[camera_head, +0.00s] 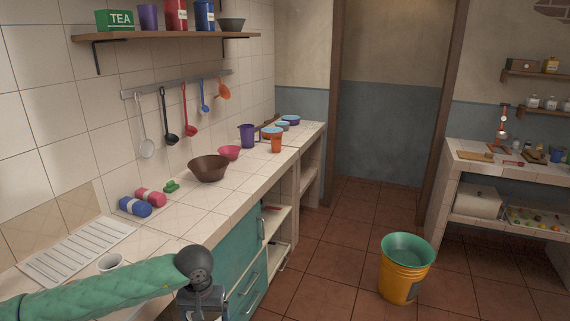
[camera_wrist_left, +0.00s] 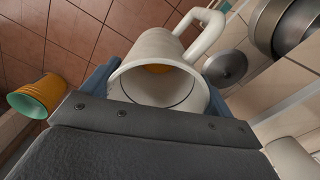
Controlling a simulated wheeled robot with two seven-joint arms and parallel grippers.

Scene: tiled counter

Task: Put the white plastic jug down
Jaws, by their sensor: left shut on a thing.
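The white jug (camera_wrist_left: 165,50), with a loop handle (camera_wrist_left: 207,25), sits between the blue fingers of my left gripper (camera_wrist_left: 155,92) in the wrist view. The gripper is shut on it, and I look into its open mouth. A small orange patch shows inside; I cannot tell what it is. In the head view my left gripper (camera_head: 203,303) is at the bottom edge, in front of the teal drawers, with its fingertips and the jug not clearly visible. My right gripper is not in view.
The tiled counter (camera_head: 190,222) holds a brown bowl (camera_head: 208,169), pink and blue rolls, a ribbed drainer area (camera_head: 75,252) and a white cup-like rim (camera_head: 111,261) behind my arm. Bare tiles lie in front of the bowl. A yellow bucket (camera_head: 404,277) stands on the floor.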

